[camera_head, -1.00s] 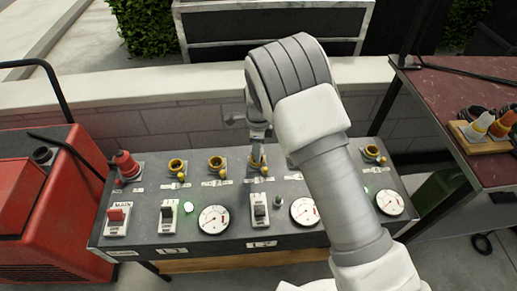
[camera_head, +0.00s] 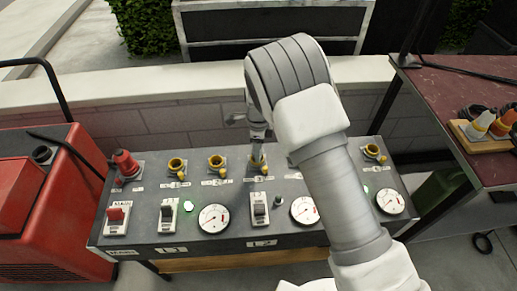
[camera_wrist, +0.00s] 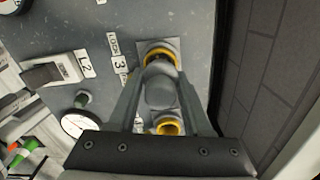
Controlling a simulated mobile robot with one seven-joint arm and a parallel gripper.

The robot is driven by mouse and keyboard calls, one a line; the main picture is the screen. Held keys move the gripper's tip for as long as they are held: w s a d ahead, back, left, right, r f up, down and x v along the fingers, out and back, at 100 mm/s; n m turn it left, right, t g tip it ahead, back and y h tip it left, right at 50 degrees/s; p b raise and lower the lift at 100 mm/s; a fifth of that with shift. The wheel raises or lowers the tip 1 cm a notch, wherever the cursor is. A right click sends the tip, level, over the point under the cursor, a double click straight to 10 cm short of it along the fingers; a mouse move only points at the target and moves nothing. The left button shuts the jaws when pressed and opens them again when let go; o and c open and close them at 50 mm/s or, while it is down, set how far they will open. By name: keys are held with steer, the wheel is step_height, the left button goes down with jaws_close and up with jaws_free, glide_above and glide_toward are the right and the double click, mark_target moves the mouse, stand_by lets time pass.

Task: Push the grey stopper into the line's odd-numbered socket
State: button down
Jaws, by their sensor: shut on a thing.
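My gripper (camera_wrist: 162,76) is shut on the grey stopper (camera_wrist: 160,92), one finger on each side of it. The stopper's far end meets the yellow-ringed socket (camera_wrist: 158,50) beside a label reading 3. How deep it sits in that socket I cannot tell. In the head view my gripper (camera_head: 257,150) is over the third yellow socket from the left on the grey panel (camera_head: 160,229). The stopper is mostly hidden there. Other yellow sockets stand to the left (camera_head: 177,166), (camera_head: 217,164) and at the far right (camera_head: 373,152). My arm hides part of the row.
A red machine (camera_head: 50,215) stands left. A low wall (camera_head: 170,92) runs behind. A dark red table (camera_head: 445,98) stands right.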

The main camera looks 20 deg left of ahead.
steer(key=shift+f+b, duration=0.4)
steer(key=shift+f, duration=0.3)
steer(key=shift+c, duration=1.2)
jaws_free()
steer(key=shift+s+f, duration=0.1)
steer(key=shift+s, duration=0.05)
steer(key=shift+s+d+f, duration=0.1)
steer(key=shift+c, duration=0.4)
steer(key=shift+o, duration=0.8)
steer(key=shift+s, duration=0.1)
steer(key=shift+w+r+p, duration=0.15)
steer(key=shift+r+p, duration=0.7)
steer(key=shift+r, duration=0.5)
steer(key=shift+w+r+p, duration=0.15)
steer(key=shift+r+p, duration=0.65)
steer(key=shift+r, duration=0.55)
steer(key=shift+r, duration=0.1)
